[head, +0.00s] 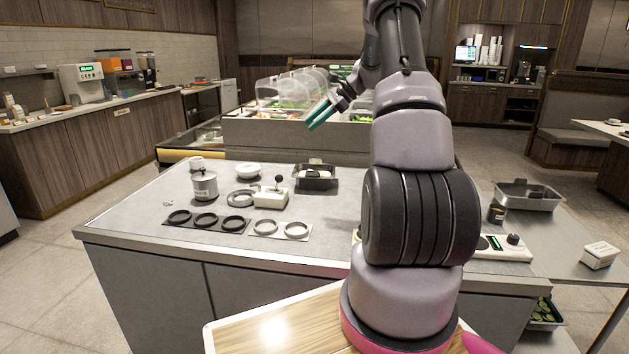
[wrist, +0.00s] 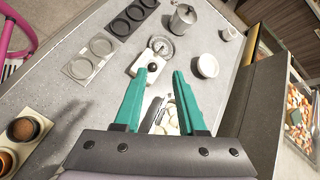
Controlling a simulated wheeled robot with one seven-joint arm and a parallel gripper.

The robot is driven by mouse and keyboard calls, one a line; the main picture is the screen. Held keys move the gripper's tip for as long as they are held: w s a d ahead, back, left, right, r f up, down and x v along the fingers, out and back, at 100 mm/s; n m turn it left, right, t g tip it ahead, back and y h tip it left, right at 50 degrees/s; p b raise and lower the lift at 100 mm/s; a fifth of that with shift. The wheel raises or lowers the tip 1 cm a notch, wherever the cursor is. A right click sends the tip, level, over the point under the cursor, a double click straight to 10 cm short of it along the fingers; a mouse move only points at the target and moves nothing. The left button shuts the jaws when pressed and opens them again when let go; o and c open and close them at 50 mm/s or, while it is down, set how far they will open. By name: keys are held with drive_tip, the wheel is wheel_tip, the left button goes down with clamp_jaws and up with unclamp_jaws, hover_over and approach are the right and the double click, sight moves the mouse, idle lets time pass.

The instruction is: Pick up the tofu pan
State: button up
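The tofu pan (head: 316,183) is a small dark rectangular pan with pale contents, standing near the back edge of the grey counter in the head view. In the wrist view its pale pieces (wrist: 170,120) show between and below my fingers, and my gripper hides much of the pan. My gripper (head: 318,114) has green fingers and is raised above the counter, above the pan in the head view. In the wrist view the fingertips (wrist: 159,73) stand apart with nothing held between them.
A white box with a black knob (head: 270,198), a round dial (head: 243,198), a white bowl (head: 248,170) and a metal pot (head: 204,186) stand left of the pan. Ring holders (head: 206,222) lie in front. A food bar with clear covers (head: 295,90) stands behind the counter.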

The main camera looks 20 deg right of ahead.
drive_tip(key=w+d+f+m+t+y, duration=0.1)
drive_tip(key=w+d+f+m, duration=0.2)
drive_tip(key=d+f, duration=0.45)
drive_tip(key=m+t+y, duration=0.2)
drive_tip(key=m, duration=0.1)
approach(314, 174)
drive_tip(key=x, duration=0.4)
drive_tip(key=shift+w+a+r, duration=0.15)
drive_tip(key=shift+a+r, duration=0.05)
drive_tip(key=shift+a, duration=0.3)
drive_tip(key=x, duration=0.5)
drive_tip(key=shift+w+r, duration=0.1)
drive_tip(key=shift+w, duration=0.15)
drive_tip(key=shift+a, duration=0.1)
clamp_jaws()
drive_tip(key=shift+r, duration=0.1)
